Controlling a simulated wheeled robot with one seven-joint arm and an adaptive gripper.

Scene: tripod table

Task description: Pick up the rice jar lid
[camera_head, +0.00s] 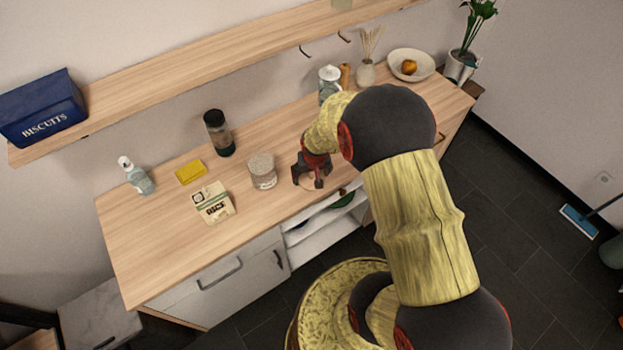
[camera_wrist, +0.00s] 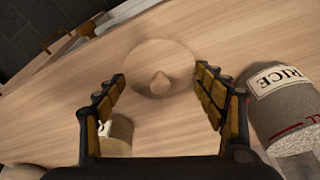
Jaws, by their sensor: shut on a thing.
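The rice jar lid (camera_wrist: 176,54) is a round, pale wooden disc with a small knob, seen from above in the wrist view. It is low over the wooden counter, and I cannot tell whether it touches it. In the head view the lid (camera_head: 309,185) is partly hidden by my gripper (camera_head: 308,181). My gripper also shows in the wrist view (camera_wrist: 161,74), with its fingertips at opposite edges of the lid. It is shut on the lid, knob between the fingers. The lidless rice jar (camera_head: 262,175) stands just left; its RICE label shows in the wrist view (camera_wrist: 282,80).
The counter (camera_head: 150,245) holds a paper packet (camera_head: 214,203), yellow sponge (camera_head: 190,172), dark-topped jar (camera_head: 218,135) and soap bottle (camera_head: 138,178) to the left. A glass jar (camera_head: 329,85) and bowl (camera_head: 411,56) stand at the back right. A shelf (camera_head: 200,62) overhangs the back.

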